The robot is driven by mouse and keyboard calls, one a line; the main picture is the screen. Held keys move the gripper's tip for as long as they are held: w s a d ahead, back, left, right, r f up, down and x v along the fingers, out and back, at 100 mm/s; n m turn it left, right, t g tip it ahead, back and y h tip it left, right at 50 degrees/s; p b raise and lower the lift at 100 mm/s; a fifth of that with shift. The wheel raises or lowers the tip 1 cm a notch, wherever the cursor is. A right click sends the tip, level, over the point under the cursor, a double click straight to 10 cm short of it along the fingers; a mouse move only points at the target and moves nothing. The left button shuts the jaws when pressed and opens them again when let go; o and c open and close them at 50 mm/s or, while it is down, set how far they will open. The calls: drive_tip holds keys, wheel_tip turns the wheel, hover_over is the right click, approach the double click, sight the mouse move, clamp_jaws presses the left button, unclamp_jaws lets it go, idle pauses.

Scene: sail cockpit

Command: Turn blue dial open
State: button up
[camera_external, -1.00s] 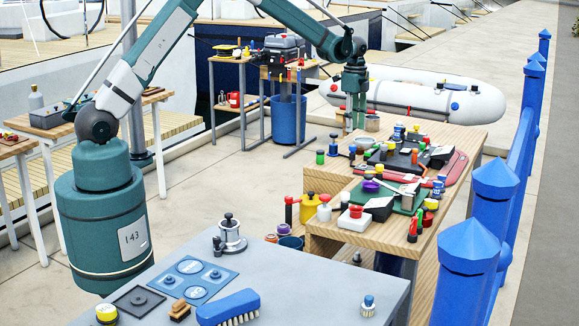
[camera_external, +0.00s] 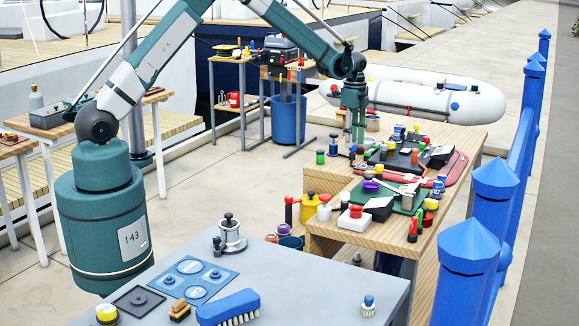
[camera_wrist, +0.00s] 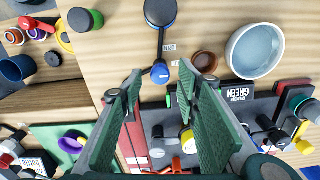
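The blue dial (camera_wrist: 160,12) shows at the top of the wrist view, cut off by the picture edge. A black lever runs from it down to a blue knob (camera_wrist: 160,74), with a white label reading OPEN (camera_wrist: 168,47) beside it. My gripper (camera_wrist: 162,76) is open, its two green-padded fingers on either side of the knob in the picture. I cannot tell whether either finger touches it. In the external view my gripper (camera_external: 355,138) points down over the far end of the wooden bench, where the dial and lever are too small to make out clearly.
A pale blue-grey bowl (camera_wrist: 255,50) and a small brown cup (camera_wrist: 204,62) stand right of the knob. The wooden bench (camera_external: 330,228) is crowded with jars and tools nearer the external camera.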

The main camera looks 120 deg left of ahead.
drive_tip(key=shift+f, duration=0.95)
drive_tip(key=shift+c, duration=0.5)
drive_tip(key=c, duration=0.8)
